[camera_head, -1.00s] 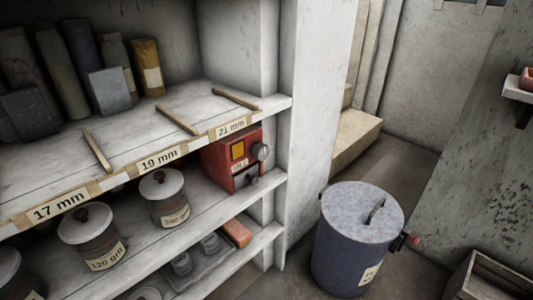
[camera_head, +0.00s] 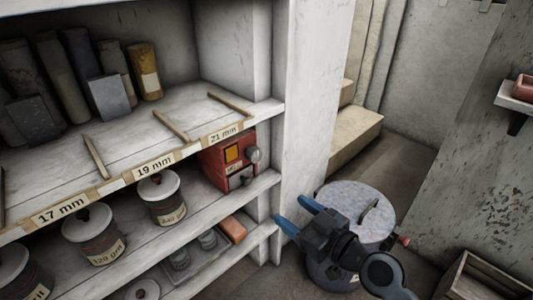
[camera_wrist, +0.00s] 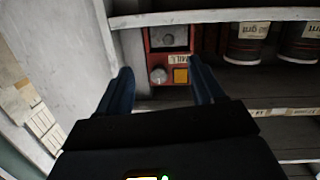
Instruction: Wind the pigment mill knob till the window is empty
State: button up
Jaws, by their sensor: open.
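The pigment mill (camera_head: 216,172) is a red box on the middle shelf at its right end. Its window (camera_head: 233,153) shows orange, and a round grey knob (camera_head: 253,155) sits to the right of it. My gripper (camera_head: 298,214) is open and empty, with blue fingers, in front of the shelf's right post and apart from the mill. In the wrist view the picture is turned over: the knob (camera_wrist: 158,76) shows between the fingertips, farther off, with the orange window (camera_wrist: 181,76) to its right.
Lidded grit jars (camera_head: 162,198) stand left of the mill on the same shelf. The upper shelf board (camera_head: 130,150) overhangs it. A white post (camera_head: 305,110) rises right of the shelves. A blue-grey lidded bin (camera_head: 345,195) stands behind my arm.

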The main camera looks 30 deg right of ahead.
jog(key=n+t+y, duration=0.1)
jog(key=n+y, duration=0.1)
send_near(258, 156)
jog(key=w, duration=0.1)
jog(key=x, duration=0.8)
jog(key=shift+w+a, duration=0.15)
jog(key=shift+a, duration=0.1)
jog(key=shift+c, duration=0.2)
jog(key=c, duration=1)
jog(key=shift+m, duration=0.4)
